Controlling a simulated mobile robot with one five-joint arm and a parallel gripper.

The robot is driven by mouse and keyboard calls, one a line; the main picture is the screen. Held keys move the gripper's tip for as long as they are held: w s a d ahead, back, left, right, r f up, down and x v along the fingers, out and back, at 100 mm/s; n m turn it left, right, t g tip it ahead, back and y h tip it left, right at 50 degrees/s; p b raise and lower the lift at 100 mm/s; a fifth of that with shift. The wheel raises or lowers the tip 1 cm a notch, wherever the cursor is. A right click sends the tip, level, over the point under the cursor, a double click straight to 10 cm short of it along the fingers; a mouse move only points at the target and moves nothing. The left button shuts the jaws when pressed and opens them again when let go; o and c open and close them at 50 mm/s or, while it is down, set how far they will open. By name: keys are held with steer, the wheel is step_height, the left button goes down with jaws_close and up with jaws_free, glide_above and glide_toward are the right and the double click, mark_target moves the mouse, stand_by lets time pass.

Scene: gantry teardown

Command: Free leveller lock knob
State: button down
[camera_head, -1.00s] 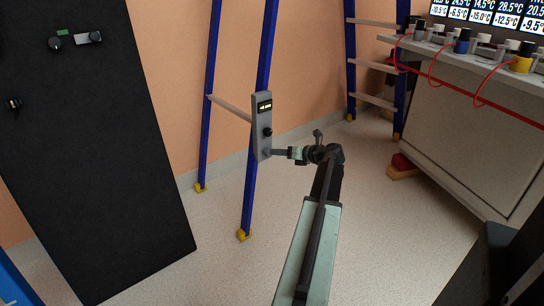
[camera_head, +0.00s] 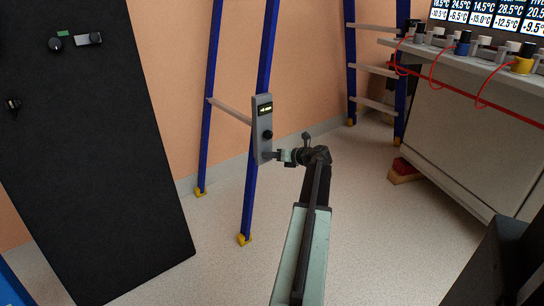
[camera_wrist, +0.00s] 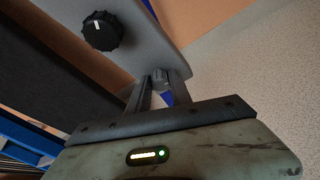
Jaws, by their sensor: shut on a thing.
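A grey plate (camera_head: 262,139) with a small lit display is fixed to the front blue leg of the gantry. A round black knob (camera_head: 267,134) is on it; in the wrist view this knob (camera_wrist: 102,30) has a white mark and stands apart from my fingers. My gripper (camera_head: 273,155) reaches the lower end of the plate from the right.
A tall black panel (camera_head: 90,170) with knobs stands on the left. A bench (camera_head: 460,120) with red cables is on the right. A red and wooden block (camera_head: 404,171) lies on the floor beside it. The floor between is clear.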

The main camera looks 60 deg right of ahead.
steer(key=n+h+b, duration=0.1)
steer(key=n+h, duration=0.1)
steer(key=n, duration=0.2)
steer(key=a+n+g+h+b, duration=0.1)
steer(key=n+h+b, duration=0.1)
steer(key=n+h, duration=0.1)
steer(key=n+h+b, duration=0.1)
steer(key=n+h, duration=0.1)
steer(key=n, duration=0.3)
steer(key=shift+w+a+f+h+b, duration=0.15)
steer(key=shift+f+h+b, duration=0.15)
steer(key=shift+h+b, duration=0.1)
stand_by(0.4)
steer(key=shift+n, duration=0.3)
steer(key=c, duration=1.2)
jaws_free()
steer(key=shift+o, duration=0.2)
steer(key=shift+r, duration=0.1)
steer(key=p+v, duration=0.1)
steer(key=v, duration=0.6)
steer(key=shift+s+a, duration=0.2)
